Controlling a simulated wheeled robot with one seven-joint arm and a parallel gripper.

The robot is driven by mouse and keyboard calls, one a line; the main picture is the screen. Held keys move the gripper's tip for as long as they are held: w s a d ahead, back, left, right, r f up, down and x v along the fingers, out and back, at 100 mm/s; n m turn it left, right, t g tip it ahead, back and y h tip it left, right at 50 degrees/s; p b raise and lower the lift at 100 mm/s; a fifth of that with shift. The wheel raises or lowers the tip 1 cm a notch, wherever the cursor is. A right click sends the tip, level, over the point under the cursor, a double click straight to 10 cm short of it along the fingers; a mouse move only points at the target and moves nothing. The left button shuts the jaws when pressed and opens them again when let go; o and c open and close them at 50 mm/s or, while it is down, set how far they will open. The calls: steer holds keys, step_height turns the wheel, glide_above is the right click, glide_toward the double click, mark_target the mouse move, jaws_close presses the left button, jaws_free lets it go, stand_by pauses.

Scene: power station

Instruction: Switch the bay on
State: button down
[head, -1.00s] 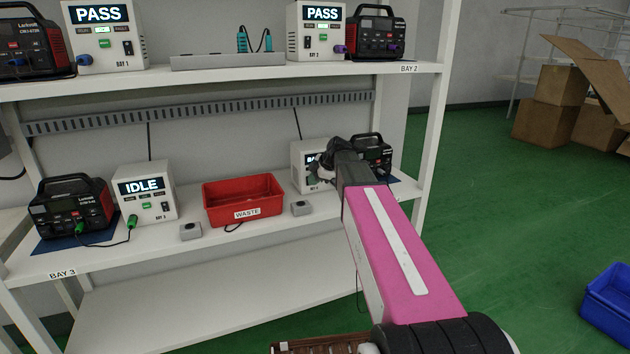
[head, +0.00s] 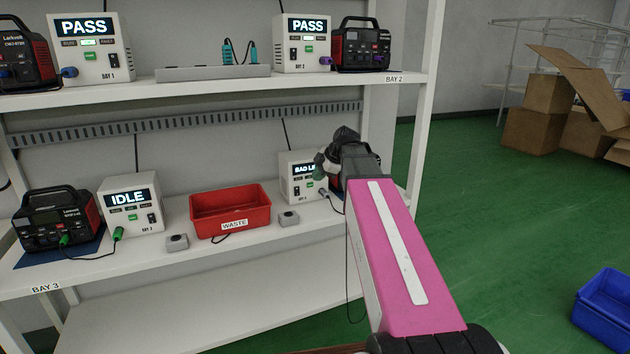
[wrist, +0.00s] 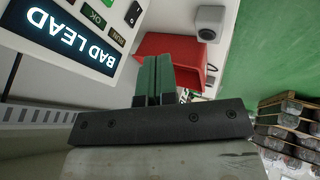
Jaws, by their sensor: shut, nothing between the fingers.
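A white tester (head: 297,165) on the lower shelf at right shows BAD LEAD on its screen; the same tester fills the upper left of the wrist view (wrist: 70,45), with OK and RUN labels and a dark rocker switch (wrist: 133,13).
A red WASTE bin (head: 230,208) stands mid-shelf between two small grey boxes (head: 177,242) (head: 289,218). The upper shelf (head: 200,88) and a right-hand post (head: 408,150) bound the space. Bays 1 (head: 88,50) and 2 (head: 303,45) read PASS. Cardboard boxes and a blue crate (head: 605,305) are on the floor.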

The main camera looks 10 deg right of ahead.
mark_target(297, 191)
steer(key=shift+f, duration=0.15)
steer(key=shift+s+f, duration=0.25)
steer(key=shift+f, duration=0.35)
steer(key=x, duration=1)
steer(key=w, duration=0.2)
steer(key=shift+w+a+f, duration=0.15)
steer(key=shift+w+a, duration=0.1)
steer(key=shift+w, duration=0.05)
steer(key=shift+w+a+f, duration=0.1)
steer(key=shift+w+a, duration=0.1)
steer(key=shift+w, duration=0.45)
